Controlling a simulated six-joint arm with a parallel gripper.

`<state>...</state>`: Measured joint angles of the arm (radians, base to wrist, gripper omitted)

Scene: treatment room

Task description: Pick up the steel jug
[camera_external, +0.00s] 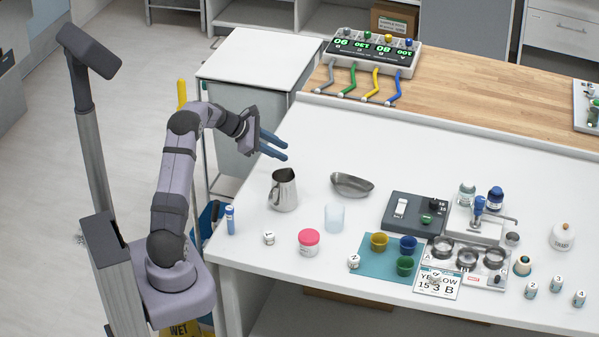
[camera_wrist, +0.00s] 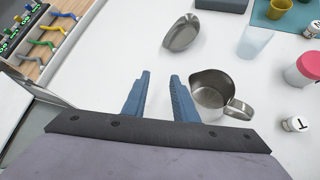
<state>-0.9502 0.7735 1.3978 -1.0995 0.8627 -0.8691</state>
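The steel jug (camera_external: 284,190) stands upright on the white table, near its left end. In the wrist view the jug (camera_wrist: 211,92) is seen from above, empty, with its handle towards the lower right. My gripper (camera_external: 285,149) is above and behind the jug in the external view, apart from it. In the wrist view my gripper (camera_wrist: 161,78) has its two blue fingers spread with nothing between them, and the jug lies just right of the right finger.
A steel kidney dish (camera_external: 352,184) lies right of the jug. A clear beaker (camera_external: 334,217), a pink-lidded jar (camera_external: 309,241) and a small white numbered bottle (camera_external: 268,238) stand in front. The table behind the jug is clear.

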